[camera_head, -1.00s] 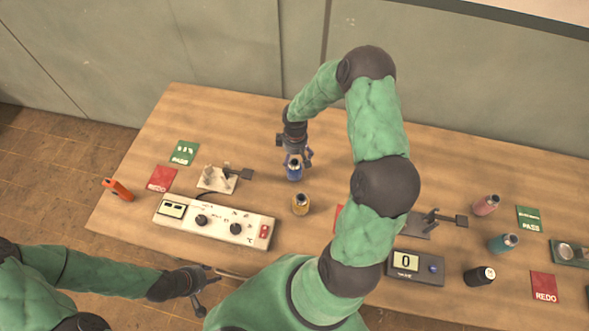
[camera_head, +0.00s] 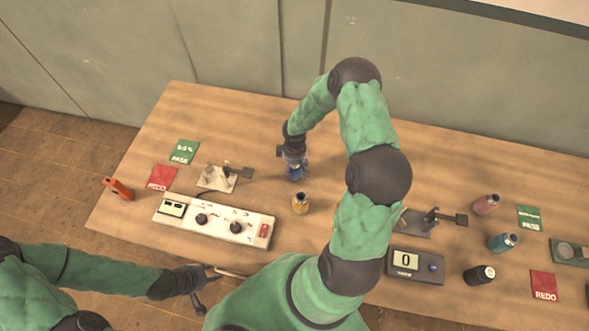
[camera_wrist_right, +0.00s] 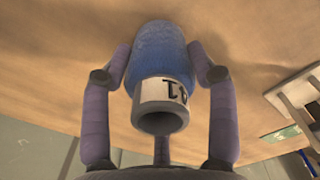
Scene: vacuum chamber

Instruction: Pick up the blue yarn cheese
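The blue yarn cheese (camera_head: 296,174) stands on the table under my right gripper (camera_head: 293,167), which partly hides it in the head view.
A white control box (camera_head: 215,221) and a small stand (camera_head: 217,178) are to the left. A scale (camera_head: 415,266), pink (camera_head: 486,204), teal (camera_head: 503,242) and black (camera_head: 480,275) cheeses stand right. The table behind is clear.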

